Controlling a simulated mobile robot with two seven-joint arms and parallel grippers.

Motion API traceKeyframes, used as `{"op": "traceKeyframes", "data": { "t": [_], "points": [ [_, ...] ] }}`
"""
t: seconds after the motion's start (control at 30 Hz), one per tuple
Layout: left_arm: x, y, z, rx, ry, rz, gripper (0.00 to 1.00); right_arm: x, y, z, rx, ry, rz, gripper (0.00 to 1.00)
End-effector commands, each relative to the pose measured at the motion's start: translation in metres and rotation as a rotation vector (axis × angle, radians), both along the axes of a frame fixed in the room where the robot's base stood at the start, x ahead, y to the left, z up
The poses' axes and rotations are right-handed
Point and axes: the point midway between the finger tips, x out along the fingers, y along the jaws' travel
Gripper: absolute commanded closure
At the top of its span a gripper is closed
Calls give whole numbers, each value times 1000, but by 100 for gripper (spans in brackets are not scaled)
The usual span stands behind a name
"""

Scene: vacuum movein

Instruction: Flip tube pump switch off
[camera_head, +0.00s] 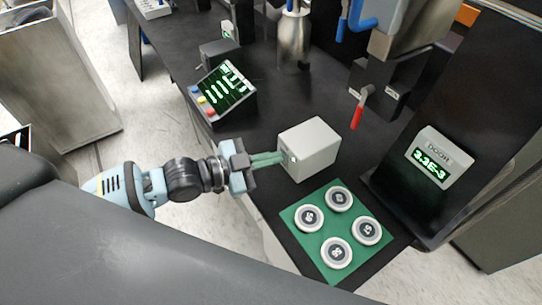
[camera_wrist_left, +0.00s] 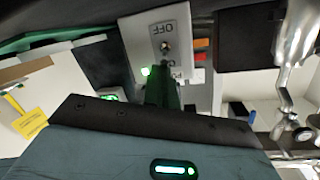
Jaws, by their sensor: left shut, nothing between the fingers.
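The pump switch box (camera_head: 310,150) is a light grey box on the black bench, just behind the green mat. In the left wrist view its face (camera_wrist_left: 140,35) shows an upside-down OFF label, a small metal toggle switch (camera_wrist_left: 165,46) and a lit green light (camera_wrist_left: 145,72). My left gripper (camera_head: 282,158) reaches in from the left with its green fingers shut and empty, tips at the box's left face. In the left wrist view the fingers (camera_wrist_left: 163,88) lie just below the toggle and partly cover the lower label. I cannot tell whether they touch the toggle. My right gripper is out of view.
A green mat (camera_head: 331,262) with several round numbered weights lies in front of the box. A control panel (camera_head: 222,92) with coloured buttons stands behind left. A door readout (camera_head: 440,157) is at right. A red-handled valve (camera_head: 360,108) is behind the box.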

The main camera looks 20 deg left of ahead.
Motion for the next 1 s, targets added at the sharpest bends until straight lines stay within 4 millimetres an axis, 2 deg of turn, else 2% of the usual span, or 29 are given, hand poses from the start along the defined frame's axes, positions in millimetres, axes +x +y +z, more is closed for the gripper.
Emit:
{"op": "traceKeyframes", "data": {
  "t": [1.0],
  "points": [
    [-5, 5, -16, -118, -153, 1, 100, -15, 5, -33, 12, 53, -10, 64]
  ]
}}
